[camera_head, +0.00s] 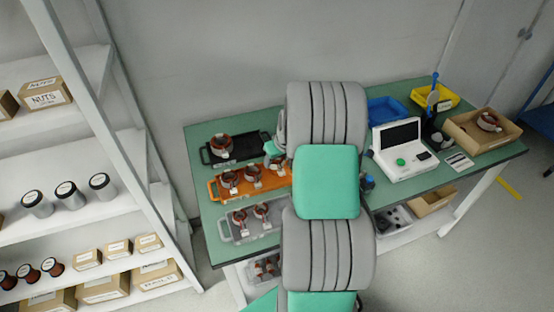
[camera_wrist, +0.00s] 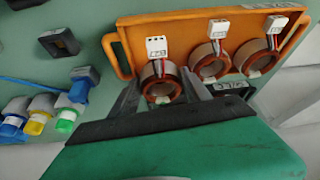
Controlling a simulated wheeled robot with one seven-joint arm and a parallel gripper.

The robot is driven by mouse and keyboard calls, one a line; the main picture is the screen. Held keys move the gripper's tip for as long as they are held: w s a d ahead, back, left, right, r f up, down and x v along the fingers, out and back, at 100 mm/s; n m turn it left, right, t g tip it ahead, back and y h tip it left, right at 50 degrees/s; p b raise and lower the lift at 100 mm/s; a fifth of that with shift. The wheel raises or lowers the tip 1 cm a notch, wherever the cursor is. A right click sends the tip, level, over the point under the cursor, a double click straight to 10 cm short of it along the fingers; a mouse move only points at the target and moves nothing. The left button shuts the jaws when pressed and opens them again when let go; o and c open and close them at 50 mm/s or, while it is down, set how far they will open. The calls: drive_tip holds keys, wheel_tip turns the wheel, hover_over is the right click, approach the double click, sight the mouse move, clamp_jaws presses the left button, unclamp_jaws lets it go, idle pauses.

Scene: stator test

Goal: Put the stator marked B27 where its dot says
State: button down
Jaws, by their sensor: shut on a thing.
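My gripper (camera_wrist: 160,97) is shut on a copper-wound stator (camera_wrist: 161,84) with a white connector at the left end of the orange tray (camera_wrist: 122,48) in the wrist view. Its tag has small dark marks that I cannot read surely, and I make out no dot. The stator looks upright and in or just above the tray. Two more stators (camera_wrist: 209,64) (camera_wrist: 255,57) sit beside it in the same tray. In the head view the orange tray (camera_head: 213,189) shows two stators; my arm hides the rest and most of the gripper.
A black tray (camera_head: 207,156) with one stator lies behind, a grey tray (camera_head: 226,231) with stators in front. To the right stand a white tester (camera_head: 400,165), blue bin (camera_head: 385,108), yellow bin (camera_head: 446,97) and cardboard box (camera_head: 465,136) with a stator. Shelves (camera_head: 120,205) stand left.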

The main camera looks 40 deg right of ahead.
drive_tip(key=shift+f+b, duration=0.9)
drive_tip(key=shift+f, duration=0.15)
drive_tip(key=shift+f+b, duration=0.2)
drive_tip(key=shift+b, duration=0.1)
drive_tip(key=c, duration=0.7)
unclamp_jaws()
drive_tip(key=shift+o, duration=0.2)
drive_tip(key=shift+r, duration=0.15)
drive_tip(key=shift+r+p, duration=1.35)
drive_tip(key=shift+r, duration=1.05)
